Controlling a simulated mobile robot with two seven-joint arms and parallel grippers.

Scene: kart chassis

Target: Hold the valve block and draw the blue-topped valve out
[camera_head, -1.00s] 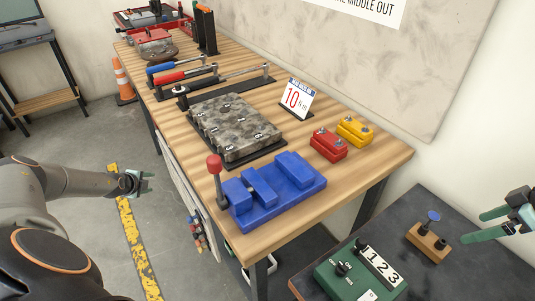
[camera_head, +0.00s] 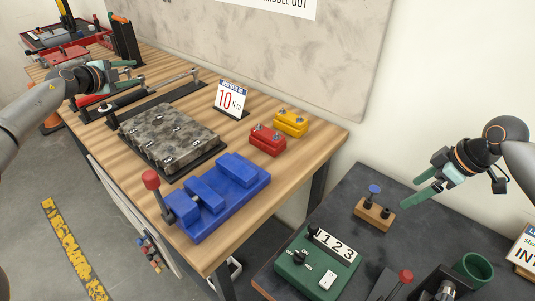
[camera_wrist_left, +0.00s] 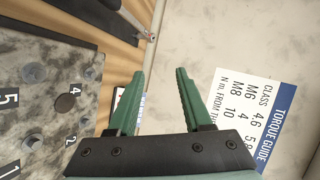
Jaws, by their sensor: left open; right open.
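A small wooden valve block (camera_head: 373,215) stands on the dark table in the head view. The blue-topped valve (camera_head: 374,189) sticks up from its left part, and a dark stub stands at its right part. My right gripper (camera_head: 417,184) is open and empty, to the right of the block and apart from it. My left gripper (camera_head: 138,70) is open above the far part of the wooden bench, well away from the block. In the left wrist view its open fingers (camera_wrist_left: 160,73) have nothing between them.
A green box with digits (camera_head: 318,263) stands near the block, with a red-topped lever (camera_head: 405,276) and a green cup (camera_head: 474,270) nearer. The wooden bench bears a blue vise (camera_head: 220,195), a speckled plate (camera_head: 165,137), and red (camera_head: 268,140) and yellow (camera_head: 291,122) blocks.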

